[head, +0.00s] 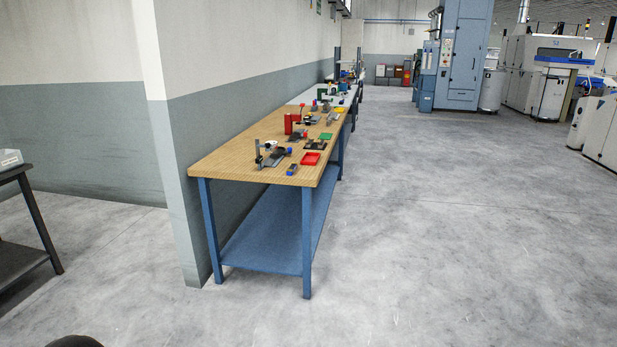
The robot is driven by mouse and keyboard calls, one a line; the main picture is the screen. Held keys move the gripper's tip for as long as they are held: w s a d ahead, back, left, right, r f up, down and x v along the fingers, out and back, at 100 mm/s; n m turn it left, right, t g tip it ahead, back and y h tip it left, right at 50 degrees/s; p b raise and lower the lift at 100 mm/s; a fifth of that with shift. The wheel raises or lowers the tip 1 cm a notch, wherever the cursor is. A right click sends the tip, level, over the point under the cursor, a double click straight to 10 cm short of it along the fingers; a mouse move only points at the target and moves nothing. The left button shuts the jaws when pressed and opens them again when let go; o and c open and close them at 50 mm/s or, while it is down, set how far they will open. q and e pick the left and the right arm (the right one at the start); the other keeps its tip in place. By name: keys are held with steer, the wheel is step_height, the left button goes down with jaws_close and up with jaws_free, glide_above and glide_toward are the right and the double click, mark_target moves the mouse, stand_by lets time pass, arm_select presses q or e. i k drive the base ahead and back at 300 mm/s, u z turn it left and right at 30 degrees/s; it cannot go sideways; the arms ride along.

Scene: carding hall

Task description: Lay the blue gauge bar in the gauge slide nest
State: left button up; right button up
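A long workbench (215,166) with a wooden top and blue legs stands along the wall, some way ahead of me. Near its close end is a small grey and blue piece (292,169), which may be the blue gauge bar. Behind it, a grey stand with an upright post (257,152) and a flat slide-like base (272,160) may be the gauge slide; a dark blue part (283,151) shows at its right. At this distance I cannot make out a nest or be sure which piece is the bar. Neither of my grippers is in view.
A red tray (311,159), a green square (325,136) and a red block (289,124) are on the bench. A wall corner (172,190) juts out at its left. A dark table (22,252) stands at far left. The grey floor (440,230) right of the bench is clear.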

mark_target(292, 168)
steer(key=u, duration=0.1)
steer(key=i, duration=1.25)
steer(key=u, duration=0.1)
